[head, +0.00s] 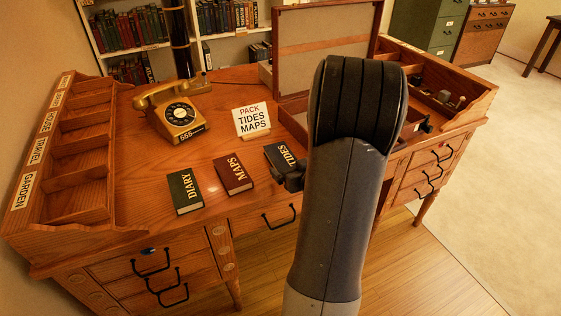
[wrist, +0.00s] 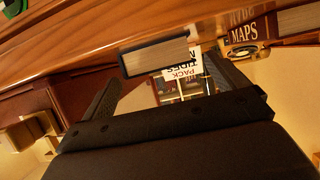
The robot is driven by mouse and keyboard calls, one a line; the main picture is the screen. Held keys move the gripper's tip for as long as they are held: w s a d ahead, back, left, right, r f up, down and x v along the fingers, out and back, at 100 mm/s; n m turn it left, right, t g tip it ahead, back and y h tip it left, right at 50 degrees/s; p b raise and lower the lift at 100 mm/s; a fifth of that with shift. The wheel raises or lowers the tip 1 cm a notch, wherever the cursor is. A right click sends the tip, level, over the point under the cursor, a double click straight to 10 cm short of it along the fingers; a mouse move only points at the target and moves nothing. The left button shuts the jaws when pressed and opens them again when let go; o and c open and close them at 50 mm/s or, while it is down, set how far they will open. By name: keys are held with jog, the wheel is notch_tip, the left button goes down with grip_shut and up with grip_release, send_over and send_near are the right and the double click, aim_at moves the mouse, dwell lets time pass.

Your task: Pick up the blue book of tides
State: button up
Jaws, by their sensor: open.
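The blue book of tides (head: 277,155) lies flat on the desk, its cover marked TIDES. My arm hides its right side in the head view. My gripper (head: 291,182) is at the book's near edge, partly hidden by my arm. In the wrist view, which is turned over, my open gripper (wrist: 167,72) faces a dark-covered book's pale page edge (wrist: 155,57), which appears between the two fingertips. It looks to be the tides book, though its title does not show there. I cannot tell whether the fingers touch it.
The red MAPS book (head: 234,173) and green DIARY book (head: 185,191) lie to the left. A sign reading PACK TIDES MAPS (head: 252,119) stands behind. A gold telephone (head: 178,111) is farther back.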

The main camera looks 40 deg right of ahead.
aim_at(286, 161)
jog(key=x, duration=0.5)
jog(key=shift+w+r, duration=0.15)
jog(key=shift+w, duration=0.1)
jog(key=c, duration=1.1)
jog(key=shift+c, duration=0.2)
